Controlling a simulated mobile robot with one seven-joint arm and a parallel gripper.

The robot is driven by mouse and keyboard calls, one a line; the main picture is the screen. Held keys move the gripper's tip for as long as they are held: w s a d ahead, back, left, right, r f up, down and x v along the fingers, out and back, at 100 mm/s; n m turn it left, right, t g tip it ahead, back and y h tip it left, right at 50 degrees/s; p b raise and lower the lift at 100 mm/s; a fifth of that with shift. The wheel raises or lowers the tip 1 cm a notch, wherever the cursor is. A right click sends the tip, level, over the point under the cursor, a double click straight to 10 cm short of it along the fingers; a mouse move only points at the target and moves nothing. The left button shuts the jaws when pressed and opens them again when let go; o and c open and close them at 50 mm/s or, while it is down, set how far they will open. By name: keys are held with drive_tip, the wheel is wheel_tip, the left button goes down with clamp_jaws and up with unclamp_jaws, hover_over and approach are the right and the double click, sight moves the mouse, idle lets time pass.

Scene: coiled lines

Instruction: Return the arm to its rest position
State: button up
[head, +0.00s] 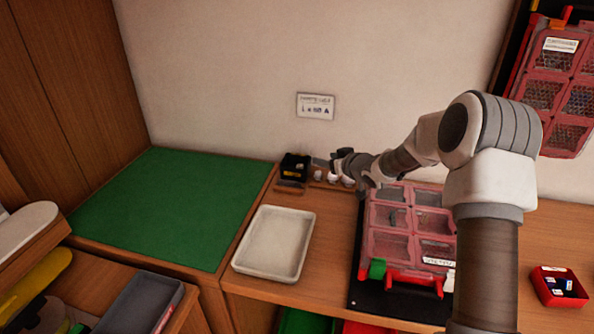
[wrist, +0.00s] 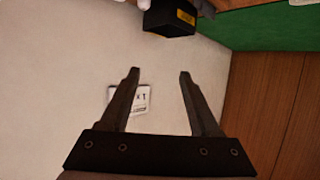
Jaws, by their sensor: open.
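My arm reaches from the right in the head view, out over the back of the wooden worktop. My gripper (wrist: 158,75) shows in the wrist view with its two dark fingers apart and nothing between them. In the head view my gripper (head: 322,163) is small, at the back of the worktop beside a black box (head: 295,167). The black box with a yellow label also shows in the wrist view (wrist: 168,18), beyond the fingertips and apart from them. The wall sign (wrist: 140,99) shows behind the fingers.
A red compartment case (head: 390,243) lies on a black board below my arm. An empty white tray (head: 273,243) sits left of it. A green mat (head: 165,205) is clear at the left. A small red bin (head: 558,287) stands at the right. Another red case (head: 570,95) hangs on the wall.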

drive_tip(key=s+d+r+m+g+h, duration=0.1)
drive_tip(key=s+d+r+m+h, duration=0.1)
drive_tip(key=s+d+r+h, duration=0.45)
drive_tip(key=s+d+r+m+g+h, duration=0.1)
drive_tip(key=s+d+r+m, duration=0.15)
drive_tip(key=s+r, duration=0.85)
drive_tip(key=s+f+g, duration=0.1)
drive_tip(key=s+g, duration=0.1)
drive_tip(key=s, duration=1.3)
drive_tip(key=s+f+m+g, duration=0.1)
drive_tip(key=s+f+g, duration=0.1)
drive_tip(key=s, duration=1.3)
drive_tip(key=shift+s+y, duration=0.15)
drive_tip(key=shift+y, duration=0.3)
drive_tip(key=shift+d+m, duration=0.1)
drive_tip(key=shift+m, duration=0.15)
